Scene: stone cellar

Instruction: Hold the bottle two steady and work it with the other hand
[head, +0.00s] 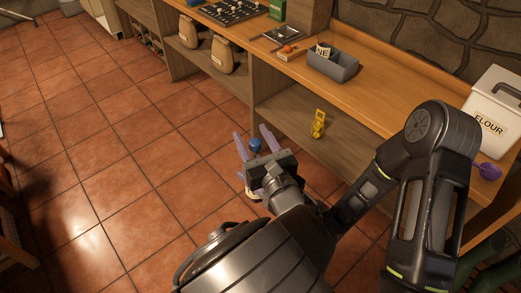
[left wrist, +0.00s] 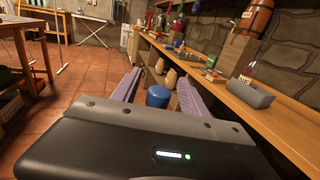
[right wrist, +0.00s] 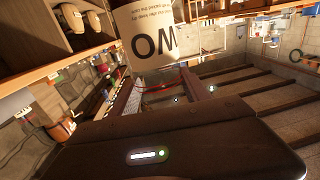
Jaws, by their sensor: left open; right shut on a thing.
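Bottle two (right wrist: 190,38) fills the upper middle of the right wrist view. It has a white label with large dark letters, upside down and partly cut off. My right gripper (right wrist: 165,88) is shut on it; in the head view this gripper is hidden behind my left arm. The bottle's blue cap (head: 255,145) shows between the fingertips of my left gripper (head: 253,138), which is open. The left wrist view also shows the blue cap (left wrist: 157,97) between the spread purple fingers (left wrist: 155,90). I cannot tell whether the fingers touch it. The bottle's body is mostly hidden in the head view.
A wooden counter (head: 385,88) runs along the stone wall, with a grey bin (head: 333,66) and a white flour tin (head: 492,108) on it. A small yellow object (head: 318,124) and sacks (head: 222,56) stand on the lower shelf. The tiled floor (head: 100,130) at left is clear.

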